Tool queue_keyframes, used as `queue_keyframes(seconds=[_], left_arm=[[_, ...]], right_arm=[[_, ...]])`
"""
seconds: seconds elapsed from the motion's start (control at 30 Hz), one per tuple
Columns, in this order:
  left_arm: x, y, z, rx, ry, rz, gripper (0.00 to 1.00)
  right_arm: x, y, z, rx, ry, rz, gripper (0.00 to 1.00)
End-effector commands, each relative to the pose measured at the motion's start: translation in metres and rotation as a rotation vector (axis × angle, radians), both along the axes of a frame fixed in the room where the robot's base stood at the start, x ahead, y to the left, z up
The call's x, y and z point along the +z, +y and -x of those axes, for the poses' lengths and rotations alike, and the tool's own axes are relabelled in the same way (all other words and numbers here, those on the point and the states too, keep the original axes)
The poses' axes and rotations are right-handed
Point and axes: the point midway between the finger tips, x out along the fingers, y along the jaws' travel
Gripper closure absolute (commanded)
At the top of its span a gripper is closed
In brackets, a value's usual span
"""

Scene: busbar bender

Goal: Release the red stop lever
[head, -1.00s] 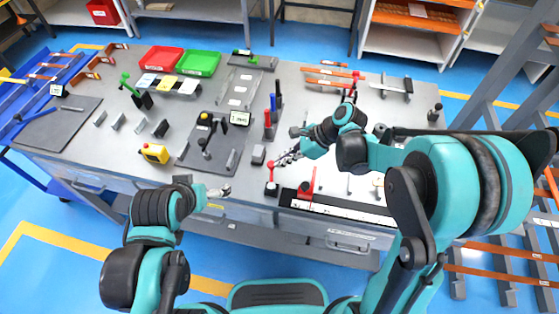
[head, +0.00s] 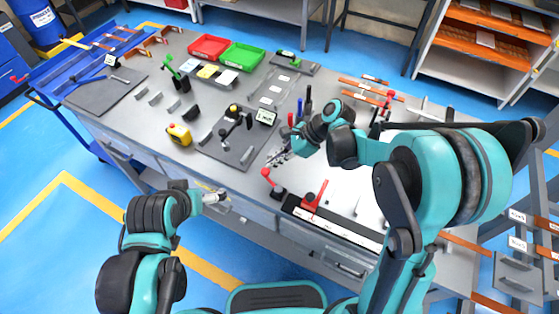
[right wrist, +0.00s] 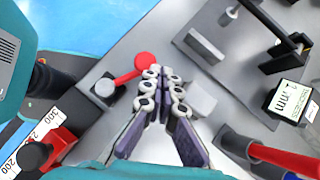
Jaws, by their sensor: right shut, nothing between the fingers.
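A red lever with a round ball end (head: 266,172) stands on a dark base at the bench's front edge. In the right wrist view the red ball (right wrist: 145,62) and its arm lie just left of the fingertips; whether they touch, I cannot tell. My right gripper (head: 273,160) is shut and empty, just behind the lever in the head view; its fingertips (right wrist: 163,73) meet in the wrist view. A red stop block (head: 314,196) with a knob sits on the white ruler rail (head: 340,226). My left gripper (head: 221,196) hangs by the bench front; its finger opening is unclear.
The grey bench (head: 147,124) carries a dark plate with a bending device and display (head: 265,117), a yellow control box (head: 179,134), and red (head: 209,46) and green (head: 242,56) bins. Blue and red upright handles stand behind my right gripper. A small grey block (right wrist: 196,98) lies right of its fingers.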

Motion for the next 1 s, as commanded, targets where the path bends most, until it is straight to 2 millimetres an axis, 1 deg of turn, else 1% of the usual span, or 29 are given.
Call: queue_keyframes(seconds=[0.1, 0.4, 1.0], left_arm=[[0.0, 0.0, 0.0, 0.0, 0.0, 0.0, 0.0], [0.0, 0.0, 0.0, 0.0, 0.0, 0.0, 0.0], [0.0, 0.0, 0.0, 0.0, 0.0, 0.0, 0.0]], right_arm=[[0.0, 0.008, 0.002, 0.003, 0.0, 0.0, 1.0], [0.0, 0.02, 0.005, 0.001, 0.0, 0.0, 1.0], [0.0, 0.023, 0.006, 0.0, 0.0, 0.0, 1.0]])
